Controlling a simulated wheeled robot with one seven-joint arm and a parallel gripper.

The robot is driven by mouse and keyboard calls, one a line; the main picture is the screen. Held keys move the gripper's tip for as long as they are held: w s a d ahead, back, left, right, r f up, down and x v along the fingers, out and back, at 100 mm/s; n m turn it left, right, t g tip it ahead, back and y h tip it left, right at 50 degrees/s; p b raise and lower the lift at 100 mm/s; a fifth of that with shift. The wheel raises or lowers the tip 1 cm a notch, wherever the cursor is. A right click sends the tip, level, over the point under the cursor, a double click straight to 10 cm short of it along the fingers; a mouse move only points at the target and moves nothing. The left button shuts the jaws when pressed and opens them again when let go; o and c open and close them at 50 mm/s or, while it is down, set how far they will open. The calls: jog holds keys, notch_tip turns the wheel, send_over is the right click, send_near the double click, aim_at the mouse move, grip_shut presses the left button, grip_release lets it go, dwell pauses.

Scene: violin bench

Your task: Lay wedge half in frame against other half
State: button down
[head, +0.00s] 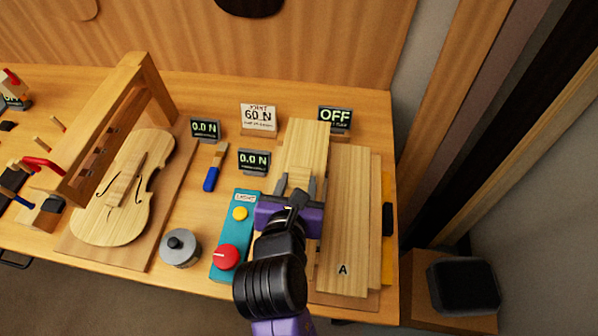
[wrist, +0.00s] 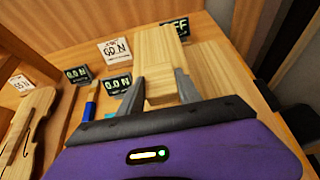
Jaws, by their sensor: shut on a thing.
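My gripper (head: 297,184) is shut on a pale wood wedge half (head: 306,145), gripping its near end. In the wrist view this held wedge half (wrist: 159,48) points away between the two fingers. The other wedge half (head: 348,215), marked A, lies lengthwise on a wooden board at the right of the bench. It also shows in the wrist view (wrist: 218,80). The held half is just left of it and reaches farther back. I cannot tell whether the two touch or how high the held one is. My gripper hides the area under its near end.
A teal control box (head: 232,245) with a red knob is left of my gripper. A round grey weight (head: 180,247), a blue-handled tool (head: 214,168) and a violin body (head: 125,190) are farther left. Displays, one reading OFF (head: 335,118), stand behind.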

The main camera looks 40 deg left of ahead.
jog(key=shift+f+b, duration=2.55)
jog(key=shift+b, duration=0.6)
jog(key=shift+f, duration=1.1)
jog(key=shift+f, duration=0.15)
jog(key=shift+w+d+p, duration=0.35)
jog(key=shift+d+p, duration=0.25)
jog(key=shift+p, duration=0.3)
jog(key=c, duration=0.7)
grip_release()
jog(key=shift+c, duration=0.2)
jog(key=shift+f, duration=0.1)
jog(key=shift+s, duration=0.15)
